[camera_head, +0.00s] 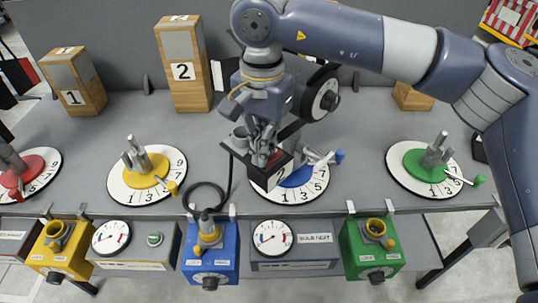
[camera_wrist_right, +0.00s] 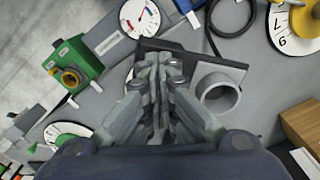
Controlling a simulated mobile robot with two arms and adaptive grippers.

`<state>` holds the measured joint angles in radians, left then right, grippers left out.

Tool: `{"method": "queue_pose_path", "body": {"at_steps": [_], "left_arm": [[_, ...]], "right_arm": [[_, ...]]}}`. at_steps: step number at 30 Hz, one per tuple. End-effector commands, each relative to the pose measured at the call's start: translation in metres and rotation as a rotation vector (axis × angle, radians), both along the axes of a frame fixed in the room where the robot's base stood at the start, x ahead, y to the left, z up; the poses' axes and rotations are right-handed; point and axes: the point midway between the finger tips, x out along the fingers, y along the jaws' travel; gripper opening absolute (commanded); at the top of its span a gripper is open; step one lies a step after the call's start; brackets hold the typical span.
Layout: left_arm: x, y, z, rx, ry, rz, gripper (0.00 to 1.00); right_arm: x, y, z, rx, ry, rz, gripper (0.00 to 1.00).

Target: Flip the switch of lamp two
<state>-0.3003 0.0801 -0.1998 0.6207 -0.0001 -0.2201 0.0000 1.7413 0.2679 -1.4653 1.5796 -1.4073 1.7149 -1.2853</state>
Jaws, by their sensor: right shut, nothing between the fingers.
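A tall wooden block marked 2 (camera_head: 188,88) stands at the back. My left gripper is not in view.
A wooden block marked 1 (camera_head: 80,92) stands back left. Yellow (camera_head: 144,170), blue (camera_head: 305,180) and green (camera_head: 430,165) numbered dials lie on the table. Colored boxes and gauges hang along the front edge. A black cable (camera_head: 215,186) lies left of the gripper.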

Motion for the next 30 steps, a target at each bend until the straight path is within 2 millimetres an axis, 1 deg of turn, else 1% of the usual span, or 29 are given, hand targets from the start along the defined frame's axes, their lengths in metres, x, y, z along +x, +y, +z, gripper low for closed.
{"method": "queue_pose_path", "body": {"at_steps": [1,5,27,30], "left_arm": [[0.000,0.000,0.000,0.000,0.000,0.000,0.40],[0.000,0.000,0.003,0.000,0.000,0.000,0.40],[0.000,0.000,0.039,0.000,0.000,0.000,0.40],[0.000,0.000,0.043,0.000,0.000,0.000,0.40]], "right_arm": [[-0.001,-0.001,-0.003,-0.004,0.006,0.000,0.00],[-0.001,0.000,0.002,-0.004,0.007,0.000,0.00],[-0.001,0.000,0.063,-0.002,0.004,0.000,0.00],[-0.001,0.000,0.068,-0.002,0.004,0.000,0.00]]}}
